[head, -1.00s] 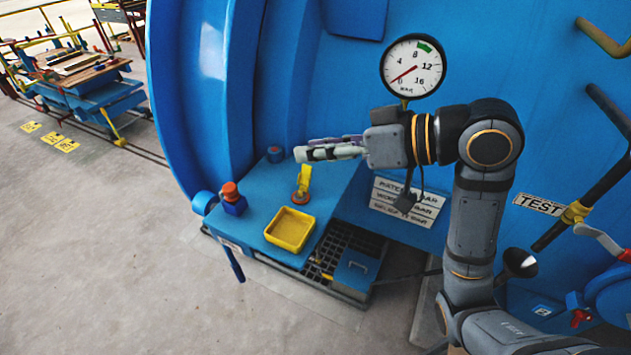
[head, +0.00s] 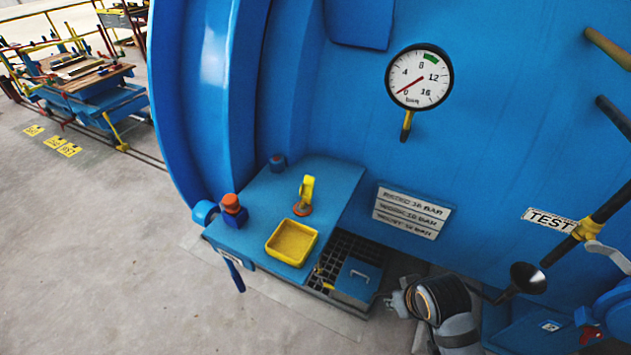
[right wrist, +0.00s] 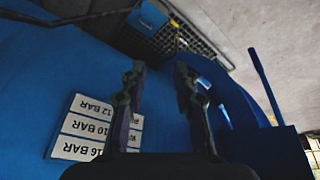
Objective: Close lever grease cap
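A yellow lever (head: 306,188) stands upright on an orange round base (head: 302,209) on the blue shelf (head: 335,180) in the head view. At the shelf's left corner, a blue fitting (head: 235,217) carries an orange cap (head: 231,203). I cannot tell for sure which is the grease cap. My right arm is low at the bottom right of the head view, right of the shelf and apart from both. In the right wrist view, my right gripper (right wrist: 160,85) has its fingers apart with nothing between them. My left gripper is not in view.
A yellow tray (head: 291,242) sits at the shelf's front. A grille and a blue box (head: 357,280) are right of it. A blue handle (head: 234,274) hangs below the shelf. The sign plate (head: 411,210) and gauge (head: 419,77) are on the blue vessel wall.

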